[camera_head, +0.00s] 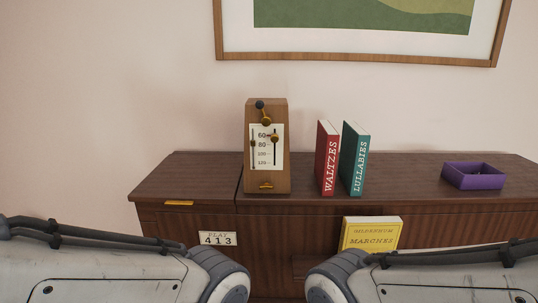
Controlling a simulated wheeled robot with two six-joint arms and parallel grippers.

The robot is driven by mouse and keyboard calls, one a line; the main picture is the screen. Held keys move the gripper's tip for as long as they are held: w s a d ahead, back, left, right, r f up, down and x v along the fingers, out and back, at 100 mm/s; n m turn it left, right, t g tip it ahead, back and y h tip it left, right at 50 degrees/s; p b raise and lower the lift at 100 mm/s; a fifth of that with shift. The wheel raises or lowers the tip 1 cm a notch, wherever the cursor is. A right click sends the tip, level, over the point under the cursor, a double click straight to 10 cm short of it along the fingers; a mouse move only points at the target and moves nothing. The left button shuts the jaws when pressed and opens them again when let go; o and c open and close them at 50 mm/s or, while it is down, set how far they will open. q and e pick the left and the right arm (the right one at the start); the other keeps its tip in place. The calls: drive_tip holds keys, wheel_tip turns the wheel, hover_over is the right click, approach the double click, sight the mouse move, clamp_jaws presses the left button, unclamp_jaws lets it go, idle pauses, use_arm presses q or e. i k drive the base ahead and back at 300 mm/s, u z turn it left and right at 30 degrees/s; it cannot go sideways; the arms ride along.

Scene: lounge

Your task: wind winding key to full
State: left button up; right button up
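A wooden metronome (283,176) stands upright on the dark sideboard, left of the books. Its pale face carries a number scale, with 60 and 80 readable. A dark ball and a brass piece (266,120) sit near its top, and a brass slider (274,138) is on the scale's rod. A small brass piece is low on its front. I cannot tell which of these parts, if any, is the winding key, or how far it is wound. My two arms come in at the lower left and lower right. Neither gripper shows.
Red (328,158) and teal (354,158) books stand right of the metronome on the sideboard (420,195). A purple tray (473,183) is at the right. The left top is clear.

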sight(267, 186)
drive_tip(key=z, duration=2.8)
drive_tip(key=i, duration=0.8)
drive_tip(key=u, duration=3.4)
